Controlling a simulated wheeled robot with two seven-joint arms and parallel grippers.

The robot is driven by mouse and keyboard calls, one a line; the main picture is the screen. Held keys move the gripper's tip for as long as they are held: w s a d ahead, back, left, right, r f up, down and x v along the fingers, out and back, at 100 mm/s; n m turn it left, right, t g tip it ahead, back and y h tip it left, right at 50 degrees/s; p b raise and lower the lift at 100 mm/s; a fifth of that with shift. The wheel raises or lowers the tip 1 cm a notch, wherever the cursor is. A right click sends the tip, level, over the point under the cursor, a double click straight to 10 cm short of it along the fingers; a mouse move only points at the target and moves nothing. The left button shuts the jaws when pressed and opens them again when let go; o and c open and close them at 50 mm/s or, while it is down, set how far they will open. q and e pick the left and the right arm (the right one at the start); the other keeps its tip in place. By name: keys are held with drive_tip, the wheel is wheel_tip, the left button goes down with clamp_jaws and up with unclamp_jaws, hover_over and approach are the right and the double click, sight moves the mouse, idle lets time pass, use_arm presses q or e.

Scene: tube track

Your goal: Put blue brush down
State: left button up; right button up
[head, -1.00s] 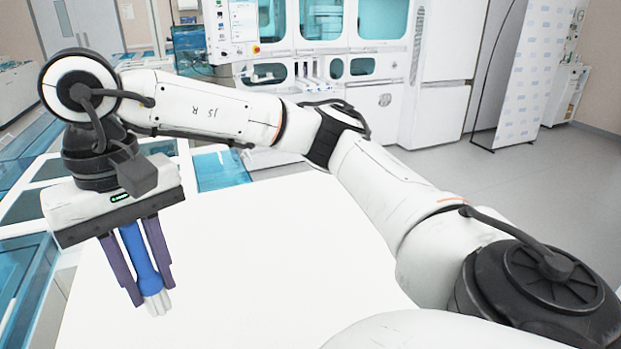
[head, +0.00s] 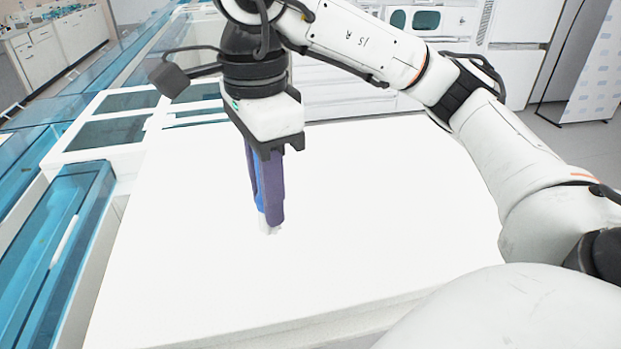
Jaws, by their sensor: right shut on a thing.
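The blue brush (head: 259,193) is upright between the purple fingers of my right gripper (head: 267,200), which is shut on it. Its white bristle end points down at the white table top (head: 380,230), over the left-middle part of it. I cannot tell whether the bristles touch the table. The near finger hides much of the blue handle. My left gripper is not in view.
The table top around the brush is bare. Blue-lidded track units (head: 60,245) run along the table's left side. White cabinets stand behind, and a white banner (head: 590,80) is at the back right.

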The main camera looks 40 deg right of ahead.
wheel_tip(320, 180, down, 5)
drive_tip(key=shift+r+b, duration=0.15)
drive_tip(key=shift+b, duration=0.3)
drive_tip(key=shift+f, duration=2.4)
drive_tip(key=shift+f, duration=0.2)
drive_tip(key=o, duration=1)
drive_tip(key=shift+o, duration=0.2)
drive_tip(key=shift+r, duration=0.1)
